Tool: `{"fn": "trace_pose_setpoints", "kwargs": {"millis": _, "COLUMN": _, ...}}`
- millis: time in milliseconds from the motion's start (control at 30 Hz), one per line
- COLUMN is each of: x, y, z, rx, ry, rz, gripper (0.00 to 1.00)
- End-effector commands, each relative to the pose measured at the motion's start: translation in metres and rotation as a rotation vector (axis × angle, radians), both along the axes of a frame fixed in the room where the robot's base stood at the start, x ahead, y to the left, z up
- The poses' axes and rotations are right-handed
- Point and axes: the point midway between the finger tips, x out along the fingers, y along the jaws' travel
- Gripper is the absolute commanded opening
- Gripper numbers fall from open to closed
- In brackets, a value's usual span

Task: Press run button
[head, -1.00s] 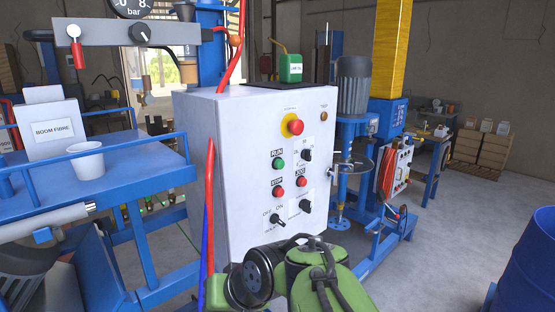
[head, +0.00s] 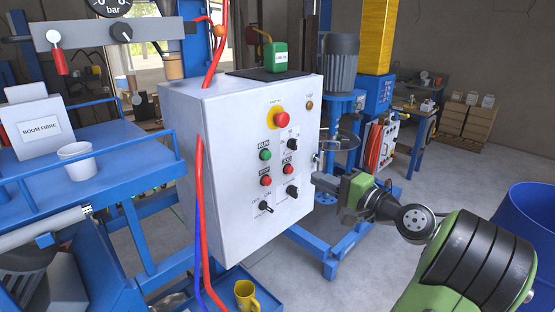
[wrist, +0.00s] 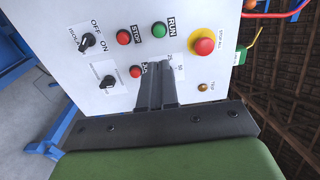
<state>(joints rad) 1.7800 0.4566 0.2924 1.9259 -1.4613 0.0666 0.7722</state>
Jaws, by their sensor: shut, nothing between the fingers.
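The run button (head: 265,155) is a small green button on the front of the white control box, under a RUN label. It also shows in the wrist view (wrist: 160,29), just beyond my fingertips. The red stop button (head: 266,181) is below it. My gripper (head: 316,178) is shut and empty, near the right edge of the panel face in the head view. In the wrist view its fingers (wrist: 157,66) lie together and point toward the panel, covering part of a knob. I cannot tell whether the tips touch the panel.
A red emergency stop (head: 281,119) on a yellow ring sits above the run button. Another red button (head: 288,169) and several black knobs are close by. Red and blue hoses (head: 202,215) hang at the box's left edge. A yellow mug (head: 245,294) stands below.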

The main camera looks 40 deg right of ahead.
Motion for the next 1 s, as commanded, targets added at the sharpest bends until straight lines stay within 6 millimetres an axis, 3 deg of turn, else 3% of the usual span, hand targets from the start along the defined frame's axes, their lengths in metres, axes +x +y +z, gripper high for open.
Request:
{"fn": "trace_pose_setpoints", "kwargs": {"millis": 167, "x": 0.016, "y": 0.002, "z": 0.0, "rx": -0.001, "ry": 0.002, "rz": 0.006, "gripper": 0.0}}
{"fn": "trace_pose_setpoints", "kwargs": {"millis": 700, "x": 0.127, "y": 0.005, "z": 0.002, "rx": -0.001, "ry": 0.001, "rz": 0.004, "gripper": 0.0}}
{"fn": "trace_pose_setpoints", "kwargs": {"millis": 1000, "x": 0.141, "y": 0.004, "z": 0.0, "rx": -0.002, "ry": 0.002, "rz": 0.001, "gripper": 0.0}}
